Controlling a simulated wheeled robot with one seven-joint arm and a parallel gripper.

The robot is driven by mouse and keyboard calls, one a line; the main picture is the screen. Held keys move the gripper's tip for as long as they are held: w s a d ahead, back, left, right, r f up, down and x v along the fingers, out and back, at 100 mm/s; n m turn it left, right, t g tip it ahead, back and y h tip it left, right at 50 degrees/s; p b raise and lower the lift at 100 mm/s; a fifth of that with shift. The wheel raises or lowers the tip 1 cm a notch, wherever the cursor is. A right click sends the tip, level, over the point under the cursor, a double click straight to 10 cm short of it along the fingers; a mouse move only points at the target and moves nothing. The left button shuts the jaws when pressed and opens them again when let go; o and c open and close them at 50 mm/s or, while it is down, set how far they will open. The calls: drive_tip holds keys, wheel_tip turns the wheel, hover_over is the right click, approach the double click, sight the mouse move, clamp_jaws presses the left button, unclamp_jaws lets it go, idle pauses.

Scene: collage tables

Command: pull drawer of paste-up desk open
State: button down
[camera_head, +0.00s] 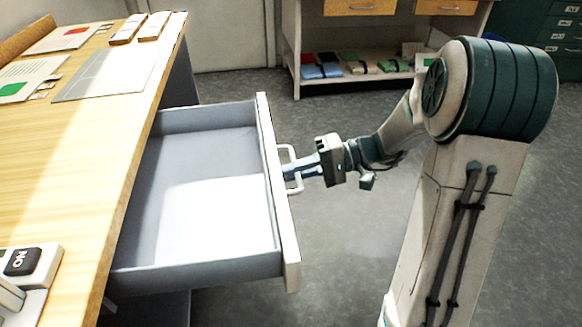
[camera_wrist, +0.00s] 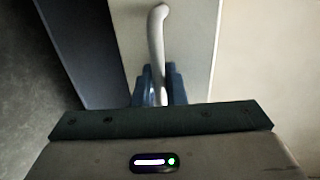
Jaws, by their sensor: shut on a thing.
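The paste-up desk (camera_head: 112,125) has a light wooden top and stands at the left in the head view. Its drawer (camera_head: 262,205) stands well out from under the top, with grey walls and a white front. A pale sheet or lit patch covers much of the drawer floor. The white drawer handle (camera_head: 288,152) is a bar on the outer face of the front; it also shows in the wrist view (camera_wrist: 157,40). My gripper (camera_head: 298,170) is shut on the handle, its blue fingers on either side of the bar in the wrist view (camera_wrist: 160,88).
A shelf unit (camera_head: 350,80) with folded items stands behind, with green drawers (camera_head: 560,35) at the far right. The grey floor (camera_head: 255,88) is open around the drawer.

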drive_tip(key=shift+d, duration=0.45)
drive_tip(key=c, duration=1.8)
unclamp_jaws()
drive_tip(key=shift+c, duration=0.2)
drive_tip(key=shift+w+d, duration=0.1)
drive_tip(key=p+v, duration=0.3)
drive_tip(key=v, duration=1)
drive_tip(key=shift+d, duration=0.4)
drive_tip(key=s+a+r+m+h+p, duration=0.1)
drive_tip(key=s+a+r+h+p, duration=0.2)
drive_tip(key=s+r+h+p, duration=0.35)
drive_tip(key=s+a+r+h+p, duration=0.2)
drive_tip(key=s+r+h+p, duration=0.15)
drive_tip(key=r+p, duration=0.5)
drive_tip(key=s+d+r+t+h+p, duration=0.1)
drive_tip(key=s+r+t+h+p, duration=0.1)
drive_tip(key=r+p, duration=0.4)
drive_tip(key=s+d+r+t+h+p, duration=0.1)
drive_tip(key=s+r+t+h+p, duration=0.1)
drive_tip(key=r+p, duration=0.5)
drive_tip(key=shift+s+r+m+t+h, duration=0.2)
drive_tip(key=shift+s+m+t+h, duration=0.2)
drive_tip(key=shift+s+h, duration=0.5)
